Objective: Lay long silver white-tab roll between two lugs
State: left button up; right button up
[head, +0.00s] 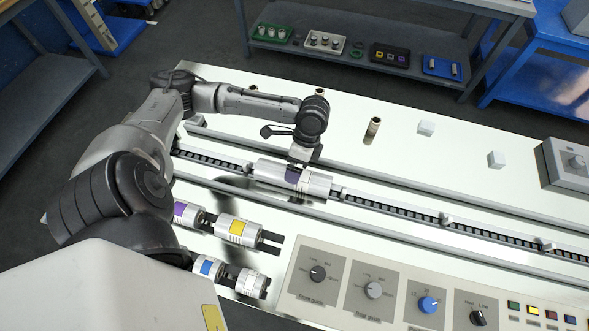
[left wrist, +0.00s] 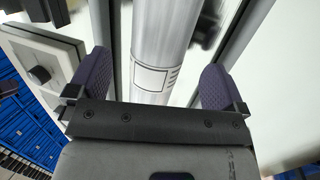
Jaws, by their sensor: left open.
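A long silver roll (head: 319,184) lies along the chain conveyor (head: 393,207), under my left gripper (head: 297,173). In the left wrist view the roll (left wrist: 162,35) has a white tab (left wrist: 150,78) with a dark outline. My left gripper (left wrist: 155,80) is open there, with a purple pad on each side of the roll and visible gaps between. A lug (head: 343,192) stands close to the roll's right end. The lug at its left end is hard to make out. More lugs (head: 445,218) stand farther right. My right gripper is not in view.
Several silver rolls with purple, yellow (head: 237,228), blue (head: 207,267) and white tabs lie on black holders at the front left. A control panel (head: 400,295) fills the front right. White blocks (head: 426,127) and a brown cylinder (head: 373,128) stand behind the conveyor.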

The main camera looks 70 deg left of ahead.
pick_arm(q)
jog(key=p+v, duration=0.2)
jog(key=v, duration=0.7)
jog(key=shift+r, duration=0.35)
jog(key=shift+w, duration=0.1)
